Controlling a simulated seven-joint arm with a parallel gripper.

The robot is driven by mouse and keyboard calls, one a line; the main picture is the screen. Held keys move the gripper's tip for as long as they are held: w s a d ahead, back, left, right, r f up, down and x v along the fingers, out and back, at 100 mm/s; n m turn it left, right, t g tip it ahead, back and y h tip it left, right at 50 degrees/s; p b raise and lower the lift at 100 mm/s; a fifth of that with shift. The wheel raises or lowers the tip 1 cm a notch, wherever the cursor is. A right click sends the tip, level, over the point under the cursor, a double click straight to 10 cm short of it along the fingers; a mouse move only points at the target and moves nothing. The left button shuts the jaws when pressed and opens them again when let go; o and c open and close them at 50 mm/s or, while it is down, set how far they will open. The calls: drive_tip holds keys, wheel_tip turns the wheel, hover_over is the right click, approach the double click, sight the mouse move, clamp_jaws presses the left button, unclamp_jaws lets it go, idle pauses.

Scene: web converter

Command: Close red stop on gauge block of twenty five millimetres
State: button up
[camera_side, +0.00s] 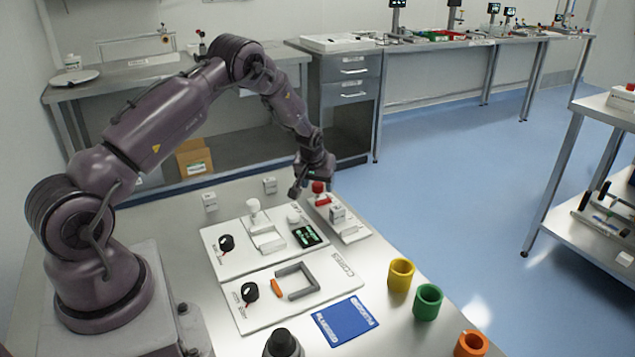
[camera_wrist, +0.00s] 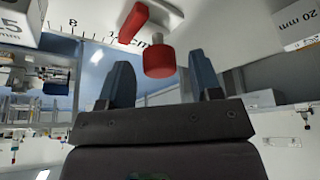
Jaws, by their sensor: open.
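The red stop (camera_side: 322,201) has an upright red knob and sits near the far end of the white scale plate (camera_side: 352,236). In the wrist view, the red stop (camera_wrist: 135,22) lies beside the ruler marks, with its round knob (camera_wrist: 159,60) between my two fingers. A pale gauge block (camera_side: 338,213) stands on the plate, nearer the camera than the stop. In the wrist view, a block (camera_wrist: 20,22) at the top left shows a cut-off label ending in 5. My gripper (camera_side: 309,187) is open at the knob, and in the wrist view its fingers (camera_wrist: 161,67) look clear of it.
Two loose blocks (camera_side: 209,201) (camera_side: 270,185) stand on the table's far left; a 20 mm block (camera_wrist: 297,22) shows in the wrist view. White fixture panels (camera_side: 225,262) lie left of the plate. Yellow (camera_side: 400,276), green (camera_side: 427,303) and orange (camera_side: 470,345) cups stand in front.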

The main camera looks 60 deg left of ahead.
sight(329, 203)
drive_tip(key=c, duration=0.7)
drive_tip(key=d, duration=0.5)
drive_tip(key=shift+a, duration=0.1)
drive_tip(key=o, duration=0.7)
drive_tip(key=v, duration=1.3)
